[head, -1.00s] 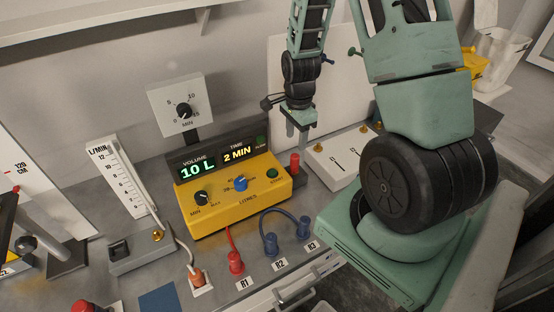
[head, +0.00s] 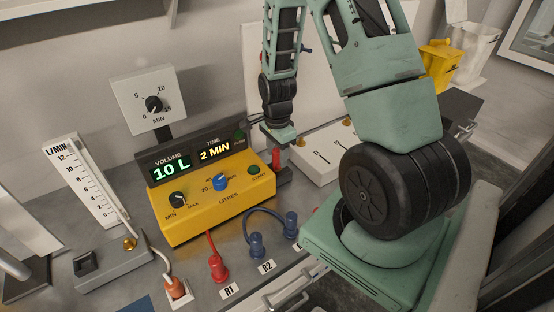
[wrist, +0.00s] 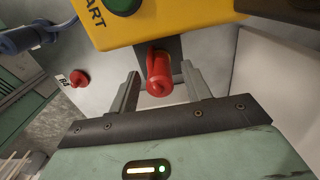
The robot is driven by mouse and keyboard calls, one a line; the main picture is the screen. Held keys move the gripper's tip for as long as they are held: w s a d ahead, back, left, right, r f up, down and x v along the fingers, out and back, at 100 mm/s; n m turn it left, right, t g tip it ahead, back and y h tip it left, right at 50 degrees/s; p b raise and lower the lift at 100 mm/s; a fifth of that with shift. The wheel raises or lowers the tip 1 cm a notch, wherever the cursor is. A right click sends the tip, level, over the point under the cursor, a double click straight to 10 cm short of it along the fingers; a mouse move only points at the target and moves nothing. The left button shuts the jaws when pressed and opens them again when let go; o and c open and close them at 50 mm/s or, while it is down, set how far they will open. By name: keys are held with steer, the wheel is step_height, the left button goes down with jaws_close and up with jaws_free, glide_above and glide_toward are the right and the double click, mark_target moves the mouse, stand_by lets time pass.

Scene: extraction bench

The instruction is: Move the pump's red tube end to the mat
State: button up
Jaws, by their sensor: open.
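The yellow pump (head: 205,200) stands on the bench. A red tube (head: 211,243) runs from its front to a red end piece (head: 217,268) at the socket marked R1. Another red cylinder (head: 276,158) stands upright on a grey bracket at the pump's right side; it shows large in the wrist view (wrist: 158,78). My gripper (wrist: 162,72) is open, with a finger on each side of this cylinder and visible gaps. In the head view my gripper (head: 279,146) is just above it. A blue mat (head: 138,304) is partly cut off at the bottom edge.
Two blue plugs (head: 257,246) (head: 291,225) joined by a blue tube are at the sockets right of R1. An orange plug (head: 176,288) and a flow meter (head: 88,180) stand to the left. A white panel box (head: 322,152) is close to the right of my gripper.

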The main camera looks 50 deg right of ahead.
jaws_close()
steer(key=shift+r, duration=0.25)
steer(key=shift+r+p, duration=2.25)
steer(key=shift+r, duration=0.3)
steer(key=shift+s, duration=0.1)
